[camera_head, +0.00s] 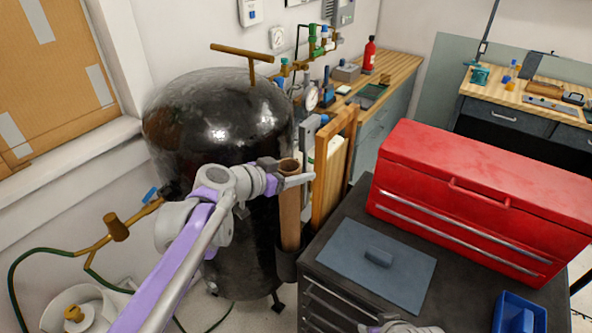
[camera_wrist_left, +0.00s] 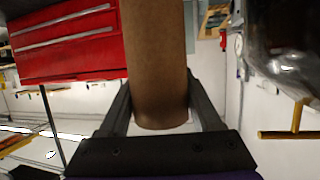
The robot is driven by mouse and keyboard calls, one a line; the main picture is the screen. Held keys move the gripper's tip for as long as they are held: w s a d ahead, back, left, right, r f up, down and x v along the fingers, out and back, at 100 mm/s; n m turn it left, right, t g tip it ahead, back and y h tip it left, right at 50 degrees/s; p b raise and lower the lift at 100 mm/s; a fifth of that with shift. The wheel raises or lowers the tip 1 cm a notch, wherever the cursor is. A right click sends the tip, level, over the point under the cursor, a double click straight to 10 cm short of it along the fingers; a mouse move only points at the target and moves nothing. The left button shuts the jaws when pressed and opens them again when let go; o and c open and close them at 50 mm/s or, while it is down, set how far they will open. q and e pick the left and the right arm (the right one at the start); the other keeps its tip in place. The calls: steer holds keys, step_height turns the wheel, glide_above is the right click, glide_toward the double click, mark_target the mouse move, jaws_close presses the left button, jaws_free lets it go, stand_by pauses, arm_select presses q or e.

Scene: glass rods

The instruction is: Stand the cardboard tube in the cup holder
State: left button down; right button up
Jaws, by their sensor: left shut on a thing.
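The cardboard tube (camera_head: 289,215) is a plain brown cylinder standing about upright in the head view. Its open top rim shows at my left gripper (camera_head: 284,178), which is shut on the tube near its top. The dark cup holder (camera_head: 287,267) is at the side of the black cabinet, and the tube's lower end meets it there. The holder's front wall hides that end, so I cannot tell how deep it sits. In the left wrist view the tube (camera_wrist_left: 157,65) lies between both fingers of my left gripper (camera_wrist_left: 160,105).
A red toolbox (camera_head: 480,200) and a blue-grey mat (camera_head: 365,265) with a small block lie on the cabinet top (camera_head: 460,285). A blue bin (camera_head: 518,312) is at its right front. A large black tank (camera_head: 215,135) stands just behind the tube, with a wooden panel (camera_head: 330,175) beside it.

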arm_select(q)
steer(key=shift+f, duration=0.2)
steer(key=shift+c, duration=0.4)
jaws_free()
steer(key=shift+r, duration=0.1)
steer(key=shift+s+a+r, duration=0.1)
steer(key=shift+r, duration=0.1)
steer(key=v, duration=1.2)
steer(key=s+a+f+n+g+y, duration=0.1)
steer(key=s+a+f+n+y, duration=0.3)
steer(key=s+f, duration=0.6)
steer(key=s+a+f+n+g+y, duration=0.2)
steer(key=s+a+f+n+y, duration=0.3)
steer(key=s+f, duration=0.5)
step_height(320, 180, down, 4)
steer(key=shift+s+a+g+y, duration=0.3)
steer(key=shift+a+y, duration=0.2)
steer(key=shift+a, duration=0.6)
